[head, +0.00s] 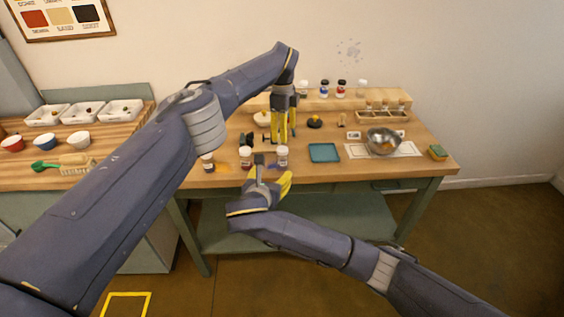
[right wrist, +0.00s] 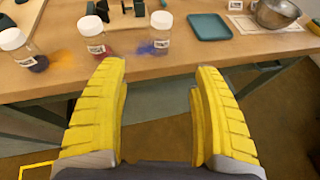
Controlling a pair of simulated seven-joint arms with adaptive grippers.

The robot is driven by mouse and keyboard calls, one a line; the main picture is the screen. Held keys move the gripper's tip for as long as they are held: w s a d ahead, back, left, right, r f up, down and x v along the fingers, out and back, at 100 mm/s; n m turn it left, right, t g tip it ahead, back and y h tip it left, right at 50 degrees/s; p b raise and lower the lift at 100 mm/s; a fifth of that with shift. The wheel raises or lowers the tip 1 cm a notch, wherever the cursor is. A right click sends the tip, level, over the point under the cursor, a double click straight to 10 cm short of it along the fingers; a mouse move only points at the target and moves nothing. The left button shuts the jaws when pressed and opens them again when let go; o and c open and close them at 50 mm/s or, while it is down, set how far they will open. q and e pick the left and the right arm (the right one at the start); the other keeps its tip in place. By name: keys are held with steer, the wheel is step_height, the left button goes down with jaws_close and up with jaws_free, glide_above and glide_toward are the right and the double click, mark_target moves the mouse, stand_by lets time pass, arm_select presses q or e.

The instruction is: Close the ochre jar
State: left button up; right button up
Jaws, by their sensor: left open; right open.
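Several small clear jars with white lids stand on the wooden table. At the front edge are a left jar (right wrist: 20,48) with dark contents, a middle jar (right wrist: 90,32) with reddish contents and a right jar (right wrist: 161,28). I cannot tell which jar is the ochre one; an orange powder smear (right wrist: 62,55) lies between the left and middle jars. My left gripper (head: 282,138) is open, pointing down over the table behind the front jars. My right gripper (right wrist: 158,68) is open and empty in front of the table edge, below the front jars.
A raised back shelf (head: 390,101) holds several jars. A teal tray (head: 324,153), a metal bowl (head: 384,140) and a sponge (head: 438,152) are on the right. A small dark object with a yellow top (head: 315,122) stands near my left gripper. A side counter holds white trays (head: 83,113) and bowls.

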mark_target(281, 160)
arm_select(q)
steer(key=shift+w+a+r, duration=0.15)
steer(key=shift+a+r, duration=0.05)
steer(key=shift+a, duration=0.1)
arm_select(e)
steer(key=shift+s+a+r, duration=0.1)
steer(key=shift+r, duration=0.2)
steer(key=shift+f, duration=0.1)
steer(key=x, duration=1.7)
